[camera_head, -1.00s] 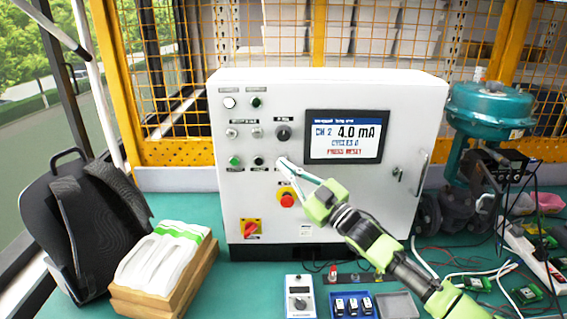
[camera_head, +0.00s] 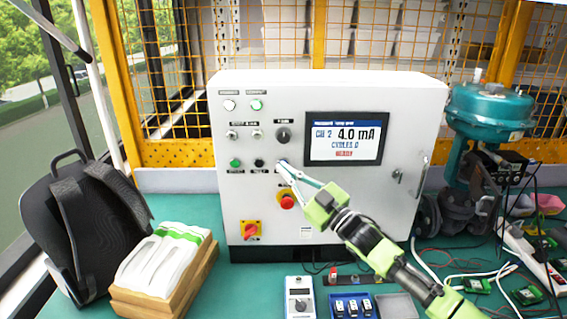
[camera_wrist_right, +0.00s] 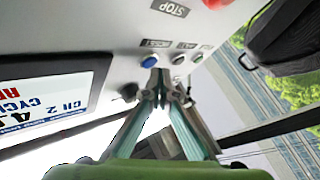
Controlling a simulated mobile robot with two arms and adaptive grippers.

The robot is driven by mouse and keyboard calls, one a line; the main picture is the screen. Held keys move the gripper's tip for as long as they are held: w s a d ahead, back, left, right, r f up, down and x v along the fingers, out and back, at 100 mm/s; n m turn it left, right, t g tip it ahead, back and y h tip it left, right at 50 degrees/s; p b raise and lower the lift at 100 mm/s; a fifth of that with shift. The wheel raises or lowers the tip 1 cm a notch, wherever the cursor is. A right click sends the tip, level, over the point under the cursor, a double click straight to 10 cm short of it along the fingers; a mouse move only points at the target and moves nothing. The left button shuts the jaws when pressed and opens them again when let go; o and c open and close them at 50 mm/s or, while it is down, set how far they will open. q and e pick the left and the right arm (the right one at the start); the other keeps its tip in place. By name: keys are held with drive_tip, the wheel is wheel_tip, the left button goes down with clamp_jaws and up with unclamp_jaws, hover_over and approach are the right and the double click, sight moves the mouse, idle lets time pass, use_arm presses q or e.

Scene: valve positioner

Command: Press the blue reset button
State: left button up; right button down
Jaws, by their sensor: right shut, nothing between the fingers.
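The blue reset button (camera_wrist_right: 149,61) shows in the wrist view on the cabinet front, just beyond my fingertips. In the head view my fingers mostly hide it. My right gripper (camera_head: 284,166) is shut and empty, with its tips right at the button; it also shows in the wrist view (camera_wrist_right: 160,82). I cannot tell whether the tips touch the button. The grey control cabinet (camera_head: 400,110) has a screen (camera_head: 343,137) reading CH 2, 4.0 mA, with a red line that looks like READY. The upper right lamp (camera_head: 256,105) glows green. My left gripper is not in view.
A black button (camera_head: 258,162) and a green button (camera_head: 235,162) sit left of the blue one. A red knob (camera_head: 287,201) is just below my fingers. A red-yellow switch (camera_head: 250,230) is lower left. A teal valve actuator (camera_head: 490,110) stands at the right.

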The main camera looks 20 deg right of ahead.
drive_tip(key=shift+s, duration=0.3)
drive_tip(key=s+p, duration=0.1)
drive_tip(key=s+a, duration=0.1)
drive_tip(key=s, duration=0.1)
drive_tip(key=s+p, duration=0.1)
drive_tip(key=shift+s+a+p, duration=0.25)
drive_tip(key=shift+s+p, duration=0.05)
drive_tip(key=shift+s, duration=0.1)
idle(0.5)
